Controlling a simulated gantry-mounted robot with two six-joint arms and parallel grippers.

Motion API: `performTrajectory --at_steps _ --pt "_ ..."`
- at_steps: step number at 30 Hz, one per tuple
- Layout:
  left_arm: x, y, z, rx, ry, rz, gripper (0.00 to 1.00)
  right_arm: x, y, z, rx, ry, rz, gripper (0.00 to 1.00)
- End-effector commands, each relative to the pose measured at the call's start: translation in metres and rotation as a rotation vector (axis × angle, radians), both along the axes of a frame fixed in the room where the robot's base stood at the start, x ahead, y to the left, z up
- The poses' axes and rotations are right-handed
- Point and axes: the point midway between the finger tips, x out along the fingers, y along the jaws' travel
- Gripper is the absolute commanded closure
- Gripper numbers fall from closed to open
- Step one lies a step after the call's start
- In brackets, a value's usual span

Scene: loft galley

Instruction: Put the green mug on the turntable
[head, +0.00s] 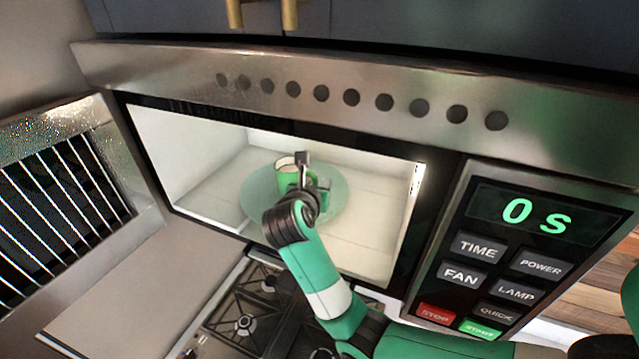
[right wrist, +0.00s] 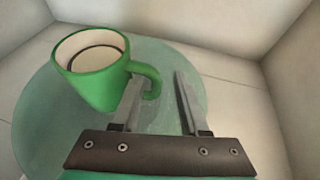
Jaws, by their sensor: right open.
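The green mug (head: 286,174) stands upright on the round glass turntable (head: 340,194) inside the open microwave. In the right wrist view the mug (right wrist: 95,75) has a pale inside, and its handle points right toward my gripper. The turntable (right wrist: 35,110) shows around it there. My right gripper (head: 306,178) is inside the microwave; in the wrist view its two fingers (right wrist: 160,95) are apart. The left finger is at the mug's handle and overlaps it in the picture; I cannot tell whether they touch. My left gripper is not in view.
The microwave door (head: 60,190) is swung open at the left. The control panel (head: 510,260) at the right reads 0 s. A gas hob (head: 245,325) lies below. The white cavity floor is clear around the turntable, and walls close in at the sides and back.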

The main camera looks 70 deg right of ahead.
Motion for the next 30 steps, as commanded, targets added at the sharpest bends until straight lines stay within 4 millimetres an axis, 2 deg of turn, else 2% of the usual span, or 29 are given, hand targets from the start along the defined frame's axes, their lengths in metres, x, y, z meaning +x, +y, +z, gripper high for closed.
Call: performTrajectory --at_steps 1,6,12,30 --pt "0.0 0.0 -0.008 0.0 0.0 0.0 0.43 -0.001 0.013 0.002 -0.002 -0.006 0.005 0.56" --pt "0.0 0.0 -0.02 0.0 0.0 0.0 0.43 -0.009 0.051 0.018 -0.001 -0.005 0.006 0.56" --pt "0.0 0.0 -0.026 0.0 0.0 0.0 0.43 -0.016 0.079 0.032 0.0 -0.002 0.002 0.56" --pt "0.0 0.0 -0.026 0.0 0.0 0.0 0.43 -0.018 0.083 0.035 0.001 0.001 0.0 0.56"
